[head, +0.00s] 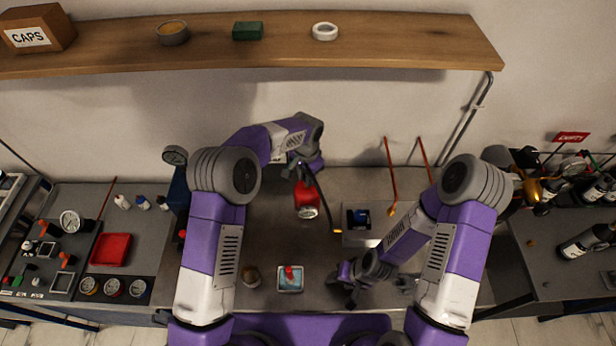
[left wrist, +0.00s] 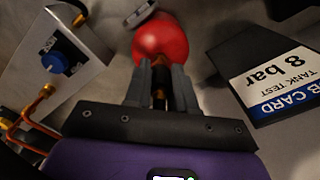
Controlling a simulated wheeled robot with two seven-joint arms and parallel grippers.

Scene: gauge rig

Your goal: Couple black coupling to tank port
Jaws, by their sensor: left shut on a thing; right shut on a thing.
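My left gripper (left wrist: 160,75) is shut on a black coupling with brass-coloured bands (left wrist: 159,92). A rounded red body (left wrist: 160,40), which looks like the tank, is directly beyond the fingertips; it also shows in the head view (head: 306,194), below the left gripper (head: 303,172). The port is hidden, and I cannot tell whether the coupling touches it. A black hose (head: 326,203) curves from near the left gripper towards a grey box. My right gripper (head: 346,288) is shut low over the bench; what it holds is too dark to make out.
The grey box with a blue knob (left wrist: 62,62) stands beside the red body. Copper pipes (left wrist: 33,115) rise near it. A tray with a red-topped item (head: 290,279) is in front.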

